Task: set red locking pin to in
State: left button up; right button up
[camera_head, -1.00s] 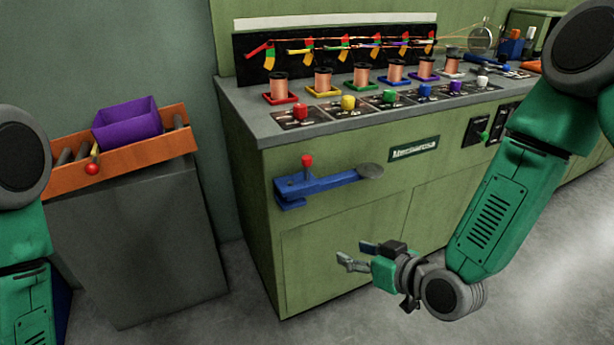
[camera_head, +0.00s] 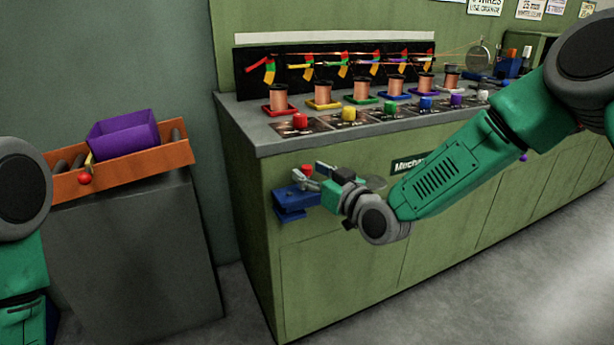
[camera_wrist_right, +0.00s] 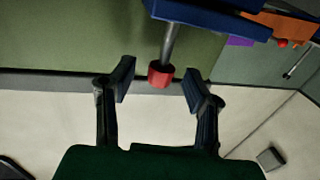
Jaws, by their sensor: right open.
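The red locking pin (camera_head: 307,169) stands at the blue bracket (camera_head: 292,207) on the green cabinet front. In the right wrist view its red cap (camera_wrist_right: 160,74) sits on a bare grey shaft that sticks out from the blue bracket (camera_wrist_right: 215,15). My right gripper (camera_head: 312,174) is open at the pin's cap, with one finger on each side. In the wrist view gaps show between the cap and both fingers (camera_wrist_right: 159,84). The gripper hides much of the bracket and its lever in the head view. My left gripper is out of view; only its arm shows at the left edge.
The counter (camera_head: 262,137) with copper spools and coloured knobs lies above the bracket. An orange tray (camera_head: 125,172) with a purple bin (camera_head: 125,133) and a red ball-ended lever (camera_head: 85,179) stands on a grey block at left. The floor before the cabinet is clear.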

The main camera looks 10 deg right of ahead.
jog(key=shift+x, duration=0.8)
grip_shut()
